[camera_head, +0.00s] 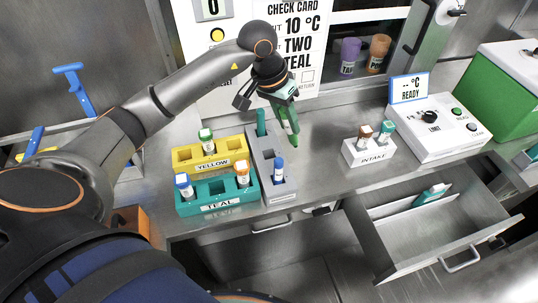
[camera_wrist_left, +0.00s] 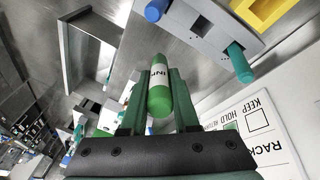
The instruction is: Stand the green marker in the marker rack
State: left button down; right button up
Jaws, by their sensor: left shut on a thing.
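My left gripper (camera_head: 283,103) is shut on the green marker (camera_head: 292,137), holding it nearly upright with a slight tilt, above the counter at the right side of the grey marker rack (camera_head: 266,157). In the left wrist view the green marker (camera_wrist_left: 159,88) sits between my gripper's fingers (camera_wrist_left: 158,100). The grey rack also shows there (camera_wrist_left: 206,28), apart from the marker. A teal marker (camera_head: 261,122) stands in the rack's far end and a blue marker (camera_head: 279,168) in its near end. Between them the rack's top is partly bare. My right gripper is not in view.
Left of the rack stand a yellow rack (camera_head: 183,156) and a teal rack (camera_head: 213,204) with capped tubes. Right of it is a white intake rack (camera_head: 369,157), then a control box (camera_head: 425,138). An open drawer (camera_head: 420,243) juts out in front. Counter between rack and intake is clear.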

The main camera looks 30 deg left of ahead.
pick_arm(q)
jog(key=a+f+y, duration=0.1)
jog(key=f, duration=0.2)
jog(key=a+f+g, duration=0.1)
jog(key=a+f, duration=0.1)
jog(key=f, duration=0.2)
jog(key=a+f+y+b, duration=0.1)
jog(key=a+f, duration=0.1)
jog(key=f, duration=0.2)
jog(key=shift+a+g+y, duration=0.1)
jog(key=shift+g+y, duration=0.2)
jog(key=shift+g, duration=0.1)
jog(key=shift+f, duration=0.15)
jog(key=shift+f, duration=0.1)
jog(key=c, duration=0.7)
grip_release()
jog(key=shift+o, duration=0.2)
jog(key=shift+r, duration=0.25)
notch_tip(320, 180, up, 12)
jog(key=b, duration=0.1)
jog(key=shift+s+f, duration=0.15)
jog(key=shift+s, duration=0.05)
